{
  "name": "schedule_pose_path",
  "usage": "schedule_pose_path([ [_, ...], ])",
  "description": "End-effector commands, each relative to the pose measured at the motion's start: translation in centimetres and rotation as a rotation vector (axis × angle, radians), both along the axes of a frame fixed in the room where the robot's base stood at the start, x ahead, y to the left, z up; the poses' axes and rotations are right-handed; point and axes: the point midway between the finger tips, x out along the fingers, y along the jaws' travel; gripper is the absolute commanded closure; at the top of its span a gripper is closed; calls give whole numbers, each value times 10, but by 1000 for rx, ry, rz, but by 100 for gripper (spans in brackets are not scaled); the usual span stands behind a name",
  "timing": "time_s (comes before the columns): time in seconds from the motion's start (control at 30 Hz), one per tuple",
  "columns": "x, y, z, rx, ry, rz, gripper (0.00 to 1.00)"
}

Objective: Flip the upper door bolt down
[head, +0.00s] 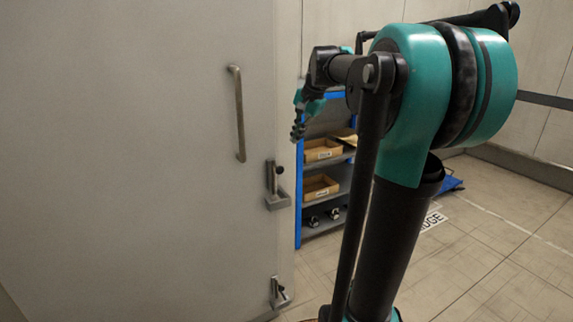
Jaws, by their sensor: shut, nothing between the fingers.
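A large grey door (140,170) fills the left of the head view. The upper door bolt (271,178) is on the door's right edge, below the handle. Its bar stands upright in a grey bracket (276,202), with a small dark knob at its side. My gripper (297,133) is shut and empty. It points down in the picture, above and a little right of the upper bolt and apart from it in the picture. How far it is from the door in depth, I cannot tell.
A long handle (238,113) is on the door. A lower bolt (277,287) is near the door's bottom right. A blue-framed shelf (299,200) with cardboard boxes (321,187) stands behind. Tiled floor (500,240) is open at right. My arm covers the middle.

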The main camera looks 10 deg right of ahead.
Motion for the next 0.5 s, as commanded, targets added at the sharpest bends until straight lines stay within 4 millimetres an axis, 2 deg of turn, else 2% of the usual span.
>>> schedule_pose_path([
  [0.03,4,-1,9,12,5,-17,100],
  [0.17,9,-1,20,30,13,-43,100],
  [0.5,9,-1,21,32,14,-47,100],
])
